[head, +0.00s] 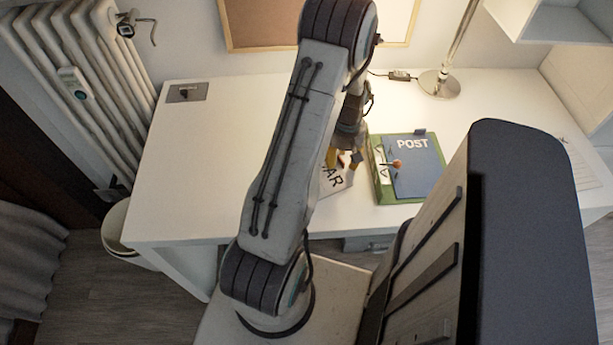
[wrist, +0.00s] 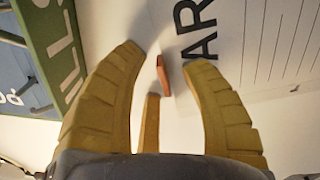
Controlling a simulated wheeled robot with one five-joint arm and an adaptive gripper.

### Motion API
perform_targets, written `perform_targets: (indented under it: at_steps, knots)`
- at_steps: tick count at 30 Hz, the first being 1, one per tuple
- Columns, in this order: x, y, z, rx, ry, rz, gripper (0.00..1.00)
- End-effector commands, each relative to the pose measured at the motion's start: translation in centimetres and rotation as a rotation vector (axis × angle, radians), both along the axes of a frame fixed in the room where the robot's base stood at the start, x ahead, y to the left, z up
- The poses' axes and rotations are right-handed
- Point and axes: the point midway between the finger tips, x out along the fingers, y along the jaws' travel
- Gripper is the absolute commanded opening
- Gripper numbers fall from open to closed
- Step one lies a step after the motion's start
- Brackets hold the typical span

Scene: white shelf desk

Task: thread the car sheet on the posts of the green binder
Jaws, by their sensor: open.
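The white car sheet (head: 335,181) lies on the desk left of the green binder, partly hidden by my arm; only "AR" shows. In the wrist view the sheet (wrist: 245,55) has black letters and ruled lines. The green binder (head: 384,195) lies flat, with a blue POST sheet (head: 420,175) on it and an orange-red ball near its left side. The binder's green edge (wrist: 66,45) shows at upper left in the wrist view. My gripper (wrist: 162,60) is open, its yellow fingers on either side of a small orange tab (wrist: 162,76) by the sheet's edge. The binder's posts are not clear.
A lamp base (head: 439,84) stands at the back right of the desk. A metal plate (head: 187,92) is set in the back left corner. The left part of the white desk (head: 190,170) is clear. A lined paper (head: 580,165) lies at the far right.

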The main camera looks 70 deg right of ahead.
Motion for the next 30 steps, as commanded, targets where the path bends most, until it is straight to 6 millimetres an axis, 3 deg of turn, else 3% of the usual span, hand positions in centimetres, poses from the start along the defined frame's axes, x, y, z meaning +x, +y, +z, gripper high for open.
perform_targets:
  at_steps: [15, 30]
  knots:
    - [0.00, -0.01, 0.05, 0.000, 0.000, 0.000, 0.00]
    - [-0.01, -0.04, 0.14, -0.001, 0.000, 0.000, 0.00]
